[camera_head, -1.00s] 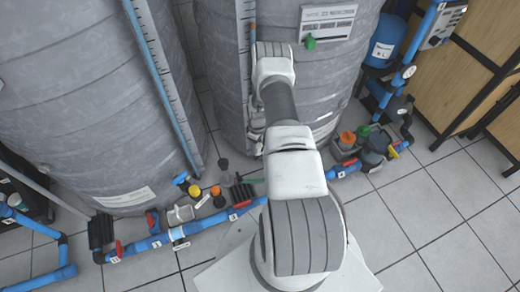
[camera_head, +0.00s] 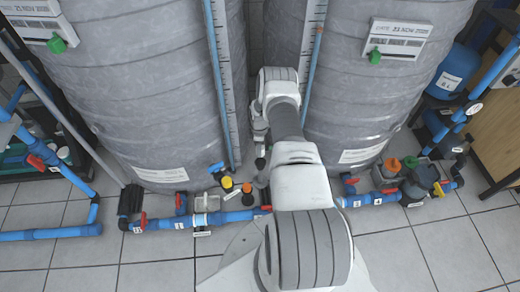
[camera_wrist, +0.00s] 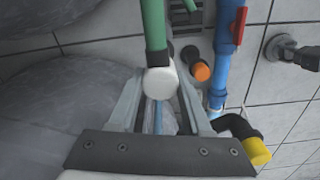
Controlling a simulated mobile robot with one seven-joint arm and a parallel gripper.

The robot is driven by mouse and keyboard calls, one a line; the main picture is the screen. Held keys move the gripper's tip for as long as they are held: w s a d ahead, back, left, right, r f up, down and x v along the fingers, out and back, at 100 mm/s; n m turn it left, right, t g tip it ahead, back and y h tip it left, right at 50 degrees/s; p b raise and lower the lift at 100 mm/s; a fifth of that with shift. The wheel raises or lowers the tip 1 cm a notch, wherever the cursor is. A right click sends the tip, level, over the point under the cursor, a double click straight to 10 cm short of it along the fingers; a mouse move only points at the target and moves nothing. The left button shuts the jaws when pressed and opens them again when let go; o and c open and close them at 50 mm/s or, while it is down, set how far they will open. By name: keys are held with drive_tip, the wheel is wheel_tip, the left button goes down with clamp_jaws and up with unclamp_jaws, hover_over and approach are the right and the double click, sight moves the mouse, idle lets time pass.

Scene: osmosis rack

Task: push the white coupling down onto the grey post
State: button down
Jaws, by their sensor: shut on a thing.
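The white coupling (camera_wrist: 160,82) shows in the wrist view as a short white round piece between my fingertips, at the end of a green tube (camera_wrist: 153,25). My gripper (camera_wrist: 161,92) is shut on it, with one grey finger on each side. The grey post cannot be made out; whether the coupling touches it cannot be told. In the head view, my arm's end hangs between the two big grey tanks, and my fingers and the coupling are hidden or too small to tell.
The left tank (camera_head: 130,90) and right tank (camera_head: 385,95) stand close on both sides of my arm. Blue pipes (camera_head: 165,242) run along the tiled floor in front. A yellow cap (camera_wrist: 256,151) and an orange cap (camera_wrist: 201,72) are near my gripper. Open floor (camera_head: 100,275) lies at the front left.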

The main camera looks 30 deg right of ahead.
idle(0.4)
drive_tip(key=shift+f+b, duration=1.75)
drive_tip(key=shift+f, duration=1.15)
drive_tip(key=shift+f, duration=0.35)
drive_tip(key=shift+c, duration=1.3)
unclamp_jaws()
wheel_tip(320, 180, up, 17)
drive_tip(key=p, duration=0.6)
drive_tip(key=shift+r, duration=0.15)
